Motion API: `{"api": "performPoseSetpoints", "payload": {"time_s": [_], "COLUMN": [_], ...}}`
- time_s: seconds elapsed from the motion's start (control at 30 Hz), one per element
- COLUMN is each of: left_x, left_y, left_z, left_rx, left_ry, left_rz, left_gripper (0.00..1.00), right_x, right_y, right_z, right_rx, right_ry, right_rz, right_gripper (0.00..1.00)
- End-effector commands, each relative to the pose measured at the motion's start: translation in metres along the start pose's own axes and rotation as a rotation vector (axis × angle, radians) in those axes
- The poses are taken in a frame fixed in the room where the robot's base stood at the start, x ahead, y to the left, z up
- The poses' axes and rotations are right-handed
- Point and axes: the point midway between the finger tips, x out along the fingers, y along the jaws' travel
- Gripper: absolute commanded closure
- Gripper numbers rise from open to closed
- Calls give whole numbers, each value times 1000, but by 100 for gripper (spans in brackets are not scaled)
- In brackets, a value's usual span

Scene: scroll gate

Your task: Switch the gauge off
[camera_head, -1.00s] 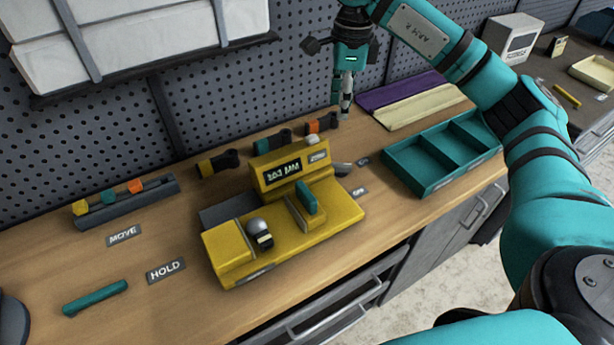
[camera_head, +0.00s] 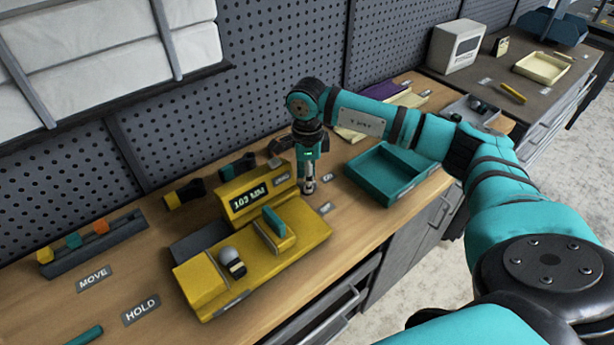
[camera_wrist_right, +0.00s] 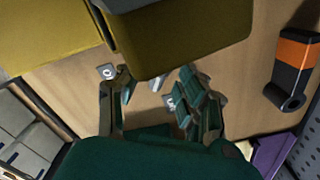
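The yellow gauge (camera_head: 250,245) stands on the wooden bench, with a lit display (camera_head: 249,197) reading about "103 MM". It carries a teal block (camera_head: 274,221) and a grey round knob (camera_head: 230,256). My right gripper (camera_head: 309,188) points down just right of the display housing, near two small labels (camera_head: 327,178) whose text I cannot read. In the right wrist view, the fingers of my right gripper (camera_wrist_right: 157,92) are apart, below the yellow housing (camera_wrist_right: 180,35). The grey lever at the gauge's right side is hidden behind the gripper in the head view. My left gripper is not in view.
A teal divided tray (camera_head: 385,178) stands right of the gripper. Dark clamps with colored bands (camera_head: 185,194) lie behind the gauge. A rack with colored pegs (camera_head: 95,245) and MOVE and HOLD labels (camera_head: 141,309) are at left. The pegboard wall (camera_head: 270,90) is close behind.

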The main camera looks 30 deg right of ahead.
Motion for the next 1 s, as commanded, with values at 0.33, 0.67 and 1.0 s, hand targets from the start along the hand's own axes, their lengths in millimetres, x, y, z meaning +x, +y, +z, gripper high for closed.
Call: {"api": "performPoseSetpoints", "payload": {"time_s": [0.33, 0.67, 1.0], "left_x": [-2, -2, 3], "left_y": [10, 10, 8], "left_z": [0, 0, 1], "left_rx": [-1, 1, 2], "left_ry": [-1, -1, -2], "left_rz": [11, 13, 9], "left_gripper": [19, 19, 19], "right_x": [12, 11, 13], "right_y": [0, 0, 0], "right_z": [0, 0, 0], "right_rx": [-1, -1, 57], "right_ry": [0, 0, 0], "right_rz": [-1, 0, -1], "right_gripper": [62, 93, 100]}}
